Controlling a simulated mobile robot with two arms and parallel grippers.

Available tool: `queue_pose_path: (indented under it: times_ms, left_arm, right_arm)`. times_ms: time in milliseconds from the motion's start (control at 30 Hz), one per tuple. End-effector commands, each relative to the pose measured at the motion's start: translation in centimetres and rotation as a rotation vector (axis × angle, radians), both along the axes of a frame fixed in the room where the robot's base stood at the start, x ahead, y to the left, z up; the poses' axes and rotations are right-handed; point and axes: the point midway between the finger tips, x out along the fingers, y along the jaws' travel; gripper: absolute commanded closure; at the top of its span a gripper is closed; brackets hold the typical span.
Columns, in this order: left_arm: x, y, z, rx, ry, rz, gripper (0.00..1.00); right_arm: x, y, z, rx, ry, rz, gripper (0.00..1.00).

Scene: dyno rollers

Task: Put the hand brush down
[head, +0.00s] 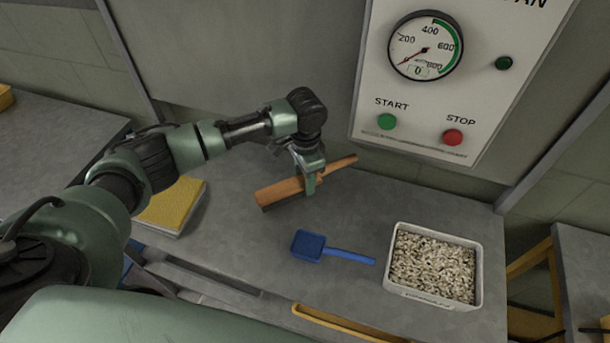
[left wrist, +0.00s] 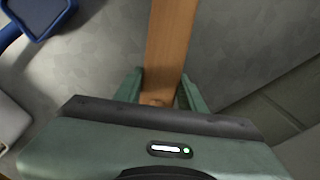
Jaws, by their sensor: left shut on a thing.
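The hand brush (head: 280,192) has an orange-brown wooden body and handle, with dark bristles along its lower edge. My left gripper (head: 311,181) is shut on it around the middle, over the back part of the grey bench. The left wrist view shows the brush's wood (left wrist: 170,45) between the two green fingers (left wrist: 160,92). The brush is low over the bench top; I cannot tell whether its bristles touch the surface. My right gripper is not in view.
A blue scoop (head: 310,246) lies in front of the brush. A white bin of pale pellets (head: 393,282) stands to its right. A yellow-topped block (head: 172,206) is at left. A panel with a gauge (head: 425,46) and buttons is behind. Bare bench (head: 352,211) lies between.

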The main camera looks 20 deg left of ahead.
Motion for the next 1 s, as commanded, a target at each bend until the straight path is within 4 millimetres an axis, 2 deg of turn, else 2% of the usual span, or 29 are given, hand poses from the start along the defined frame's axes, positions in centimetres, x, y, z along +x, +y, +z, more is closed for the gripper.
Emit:
queue_pose_path:
  times_ms: [333, 367, 433, 767, 867, 1000]
  left_arm:
    - [0.0, 0.0, -0.3, -0.002, -0.002, -0.001, 0.93]
    - [0.0, 0.0, -0.4, -0.003, -0.002, -0.001, 0.58]
    - [0.0, 0.0, -0.3, -0.002, -0.002, -0.001, 0.39]
    - [0.1, 0.0, -0.2, -0.002, -0.002, -0.001, 0.39]
    - [0.1, 0.0, 0.4, -0.003, -0.004, -0.001, 0.39]
    - [0.1, 0.0, 2.7, -0.003, -0.006, -0.002, 0.39]
  right_arm:
    - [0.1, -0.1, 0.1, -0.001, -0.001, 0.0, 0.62]
    - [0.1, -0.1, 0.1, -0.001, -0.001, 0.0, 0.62]
    - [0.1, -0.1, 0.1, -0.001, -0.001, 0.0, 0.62]
    - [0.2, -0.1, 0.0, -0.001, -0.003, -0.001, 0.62]
    - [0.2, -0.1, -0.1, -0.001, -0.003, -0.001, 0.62]
    - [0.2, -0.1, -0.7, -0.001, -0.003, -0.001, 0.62]
